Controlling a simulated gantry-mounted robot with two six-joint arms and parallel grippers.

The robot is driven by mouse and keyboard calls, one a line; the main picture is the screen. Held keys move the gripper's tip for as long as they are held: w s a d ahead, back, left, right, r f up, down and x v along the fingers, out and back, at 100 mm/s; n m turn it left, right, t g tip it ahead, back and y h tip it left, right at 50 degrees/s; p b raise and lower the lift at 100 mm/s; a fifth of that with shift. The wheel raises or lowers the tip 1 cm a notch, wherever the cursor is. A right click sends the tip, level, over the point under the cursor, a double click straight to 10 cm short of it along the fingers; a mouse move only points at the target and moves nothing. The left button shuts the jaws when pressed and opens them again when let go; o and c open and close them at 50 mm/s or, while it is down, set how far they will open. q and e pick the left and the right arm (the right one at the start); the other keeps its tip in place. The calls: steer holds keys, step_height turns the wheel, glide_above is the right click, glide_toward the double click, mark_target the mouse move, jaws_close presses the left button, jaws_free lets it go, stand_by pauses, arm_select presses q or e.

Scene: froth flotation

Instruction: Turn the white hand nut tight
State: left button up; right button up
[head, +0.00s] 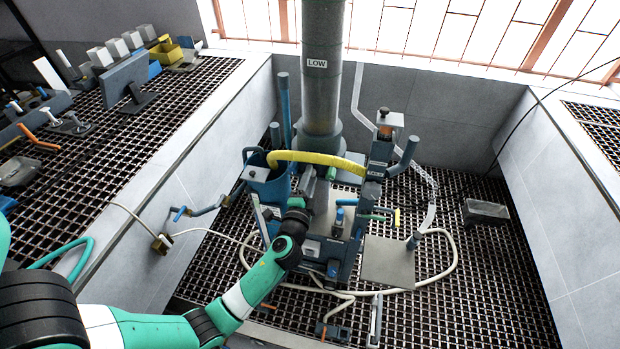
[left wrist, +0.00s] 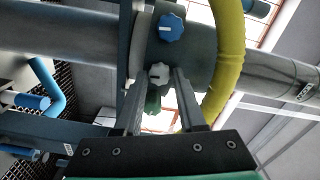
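The white hand nut (left wrist: 159,73) shows in the left wrist view as a small lobed knob on a grey pipe fitting, below a blue lobed knob (left wrist: 171,28). My left gripper (left wrist: 161,76) has its two fingers apart, with the nut between or just beyond the tips; a gap shows on the right side of the nut. In the head view my left gripper (head: 309,188) reaches into the middle of the blue-grey machine, and I cannot make out the nut there. My right gripper is in neither view.
A yellow hose (head: 318,158) arches close over the gripper and also shows in the left wrist view (left wrist: 228,60). A large grey pipe (head: 321,70) labelled LOW stands behind. A pale hose (head: 440,280) loops over the grating. A grey box (head: 485,211) sits at the right.

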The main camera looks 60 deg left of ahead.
arm_select(q)
steer(key=shift+o, duration=1.3)
steer(key=v, duration=1.1)
steer(key=shift+s+d+p, duration=0.25)
steer(key=shift+p, duration=0.05)
